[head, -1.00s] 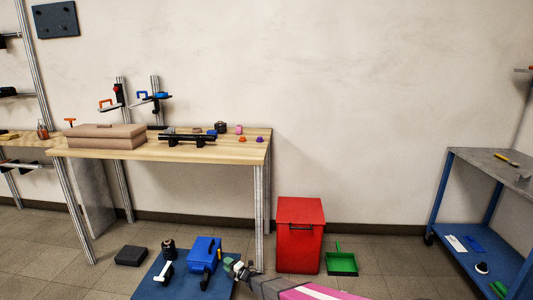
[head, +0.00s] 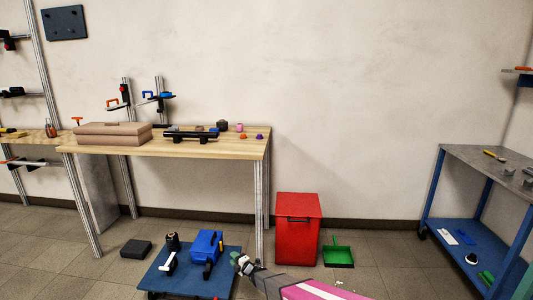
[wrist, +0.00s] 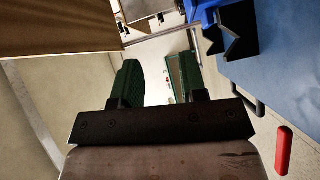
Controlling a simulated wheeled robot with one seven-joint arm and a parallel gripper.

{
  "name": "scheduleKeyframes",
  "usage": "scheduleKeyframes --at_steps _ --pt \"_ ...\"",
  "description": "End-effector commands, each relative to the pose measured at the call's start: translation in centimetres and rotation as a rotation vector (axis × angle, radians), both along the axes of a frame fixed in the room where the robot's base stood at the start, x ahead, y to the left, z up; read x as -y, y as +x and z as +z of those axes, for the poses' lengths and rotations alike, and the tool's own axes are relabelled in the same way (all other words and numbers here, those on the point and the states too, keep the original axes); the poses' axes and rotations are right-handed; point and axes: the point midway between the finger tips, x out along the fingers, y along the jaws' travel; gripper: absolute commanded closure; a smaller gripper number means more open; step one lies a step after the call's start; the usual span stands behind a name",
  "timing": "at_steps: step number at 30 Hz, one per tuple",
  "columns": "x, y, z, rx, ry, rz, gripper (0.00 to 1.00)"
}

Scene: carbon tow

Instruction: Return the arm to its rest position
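My arm reaches in from the bottom of the head view, with a pink and white link. My gripper (head: 238,261) is at its far end, low beside the right edge of a blue platform (head: 225,284) on the floor. In the wrist view my gripper (wrist: 155,80) shows two green fingers standing apart. Only background shows between them, so it is open and empty.
A blue case (head: 206,244) and dark tools sit on the platform. A red bin (head: 297,235) and green dustpan (head: 338,256) stand to the right. A wooden workbench (head: 185,148) is behind; a blue-framed cart (head: 455,225) is far right. Floor between bin and cart is mostly clear.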

Motion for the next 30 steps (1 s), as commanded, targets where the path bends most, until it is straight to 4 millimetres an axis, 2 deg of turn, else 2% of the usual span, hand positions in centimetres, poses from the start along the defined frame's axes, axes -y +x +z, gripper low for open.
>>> scheduleKeyframes --at_steps 8,11,13,17,21,23,26,30 --pt "5.8 1.5 4.0 -0.185 0.009 -0.213 0.61" --pt "9.1 1.8 6.0 -0.288 0.026 -0.328 0.61" --pt "12.0 1.6 7.6 -0.381 0.047 -0.432 0.61" --pt "18.0 0.3 10.6 -0.578 0.107 -0.644 0.61" --pt "23.7 -2.8 13.5 -0.795 0.189 -0.866 0.61" --pt "25.9 -4.6 14.7 -0.889 0.23 -0.959 0.61" --pt "29.1 -8.1 16.6 -1.046 0.298 -1.11 0.61" --pt "32.7 -14.0 19.5 -1.267 0.396 -1.311 0.61"
